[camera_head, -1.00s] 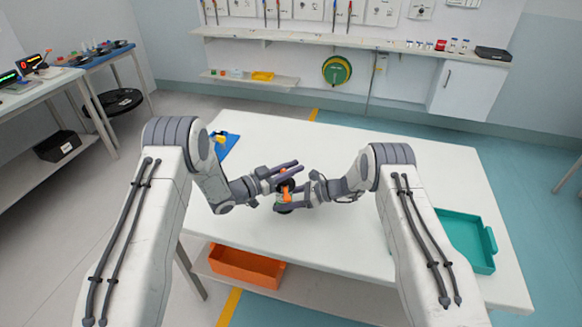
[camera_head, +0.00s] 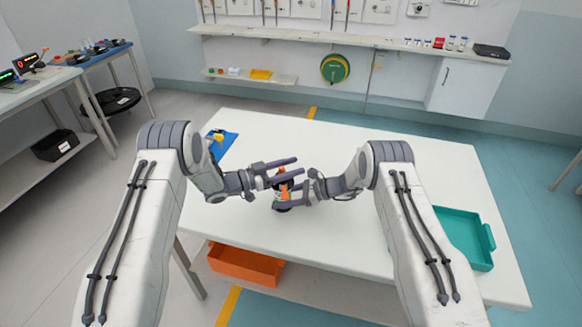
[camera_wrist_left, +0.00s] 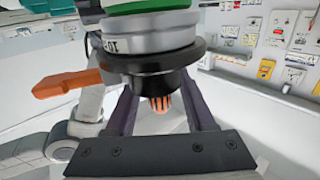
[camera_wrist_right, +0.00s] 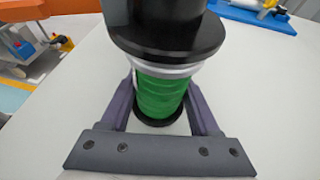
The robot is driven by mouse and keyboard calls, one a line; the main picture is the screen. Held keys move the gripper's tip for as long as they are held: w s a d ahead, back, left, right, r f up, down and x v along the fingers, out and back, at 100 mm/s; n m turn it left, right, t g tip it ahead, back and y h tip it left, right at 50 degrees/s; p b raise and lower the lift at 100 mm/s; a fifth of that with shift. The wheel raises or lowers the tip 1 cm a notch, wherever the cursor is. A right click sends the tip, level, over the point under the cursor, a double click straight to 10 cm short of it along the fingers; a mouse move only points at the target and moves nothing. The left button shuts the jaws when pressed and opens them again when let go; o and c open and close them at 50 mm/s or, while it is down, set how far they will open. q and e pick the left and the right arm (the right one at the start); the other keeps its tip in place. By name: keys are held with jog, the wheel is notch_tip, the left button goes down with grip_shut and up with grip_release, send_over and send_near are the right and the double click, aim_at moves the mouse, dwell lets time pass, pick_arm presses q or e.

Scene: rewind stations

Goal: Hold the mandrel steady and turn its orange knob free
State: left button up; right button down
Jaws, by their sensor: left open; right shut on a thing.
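The mandrel (camera_wrist_right: 160,95) is held upright above the table, with a green ribbed body between black flanges. My right gripper (camera_wrist_right: 162,88) is shut on its green body, and it also shows in the head view (camera_head: 283,193). In the left wrist view, the orange knob (camera_wrist_left: 160,103) with dark ribs shows below a black collar. The fingertips are partly hidden behind the black flange.
The white table (camera_head: 330,140) is mostly clear around the grippers. A teal tray (camera_head: 463,238) lies on its right side and a blue holder with a yellow part (camera_head: 218,140) at its left edge. An orange bin (camera_head: 245,265) sits on the shelf below.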

jog(key=shift+s+f, duration=0.2)
jog(key=shift+f, duration=0.25)
pick_arm(q)
jog(key=v, duration=1.2)
pick_arm(e)
jog(key=shift+c, duration=0.2)
grip_release()
jog(key=shift+w+r, duration=0.1)
jog(key=shift+r, duration=0.1)
